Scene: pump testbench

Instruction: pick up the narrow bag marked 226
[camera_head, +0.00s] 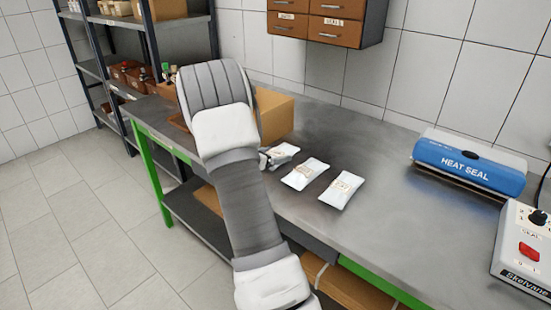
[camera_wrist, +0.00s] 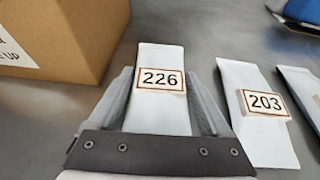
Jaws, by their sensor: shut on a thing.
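The narrow white bag marked 226 (camera_wrist: 160,105) lies between the two fingers of my gripper (camera_wrist: 161,98) in the wrist view. Its label faces up and its lower end is hidden by the gripper's body. My gripper is shut on this bag, one finger along each long side. In the head view the bag (camera_head: 284,150) is the leftmost of the white bags, and my arm hides part of it and most of my gripper. Whether the bag touches the table I cannot tell.
A bag marked 203 (camera_wrist: 256,112) lies close to the right, with another white bag (camera_head: 341,189) beyond it. A cardboard box (camera_head: 275,114) stands close on the left. A blue heat sealer (camera_head: 468,163) and a control box (camera_head: 524,248) are at the right. The table (camera_head: 390,175) between is clear.

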